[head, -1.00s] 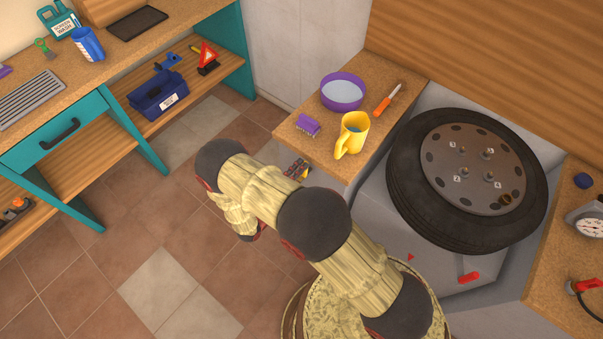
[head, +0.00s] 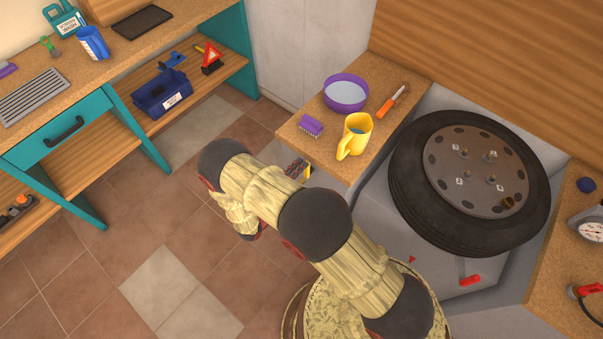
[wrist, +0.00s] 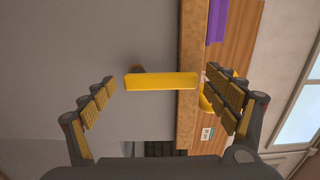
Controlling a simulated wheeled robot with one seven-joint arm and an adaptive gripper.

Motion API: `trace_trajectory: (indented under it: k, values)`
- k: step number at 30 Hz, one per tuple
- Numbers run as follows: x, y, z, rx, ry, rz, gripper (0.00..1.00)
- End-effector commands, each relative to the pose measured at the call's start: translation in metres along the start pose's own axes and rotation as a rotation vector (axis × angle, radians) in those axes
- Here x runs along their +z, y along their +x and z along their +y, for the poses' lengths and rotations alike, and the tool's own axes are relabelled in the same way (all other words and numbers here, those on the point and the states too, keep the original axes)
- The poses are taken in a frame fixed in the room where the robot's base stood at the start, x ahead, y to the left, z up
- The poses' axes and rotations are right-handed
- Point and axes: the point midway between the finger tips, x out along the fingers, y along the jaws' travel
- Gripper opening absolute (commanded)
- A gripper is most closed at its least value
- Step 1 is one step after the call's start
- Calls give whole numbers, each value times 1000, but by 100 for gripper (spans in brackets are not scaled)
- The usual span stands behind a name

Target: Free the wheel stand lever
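The wheel stand (head: 405,240) is a grey box with a tyre (head: 405,205) lying flat on top. A short red lever (head: 470,280) sticks out low on its front, beside a small red triangle mark. My gripper (head: 298,168) is well to the left of that lever, near the front corner of the cork counter, partly hidden by my arm. In the wrist view, my gripper's fingers (wrist: 160,82) are spread apart. A yellow bar (wrist: 160,81) lies across the gap between them, with slight gaps at both ends. I cannot tell its depth. The red lever is not in the wrist view.
The cork counter (head: 290,130) holds a purple bowl (head: 346,92), a purple brush (head: 311,125), a yellow mug (head: 356,136) and an orange-handled tool (head: 390,103). The tiled floor (head: 150,240) at left is clear.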

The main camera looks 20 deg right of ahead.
Motion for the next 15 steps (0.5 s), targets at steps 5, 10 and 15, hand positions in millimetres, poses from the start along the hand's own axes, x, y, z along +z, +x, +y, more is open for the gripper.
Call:
trace_trajectory:
  k: [5,10,15]
  values:
    - [0,0,0,0,0,1,93]
    - [0,0,0,-1,0,1,93]
    - [0,-8,0,-1,0,-1,93]
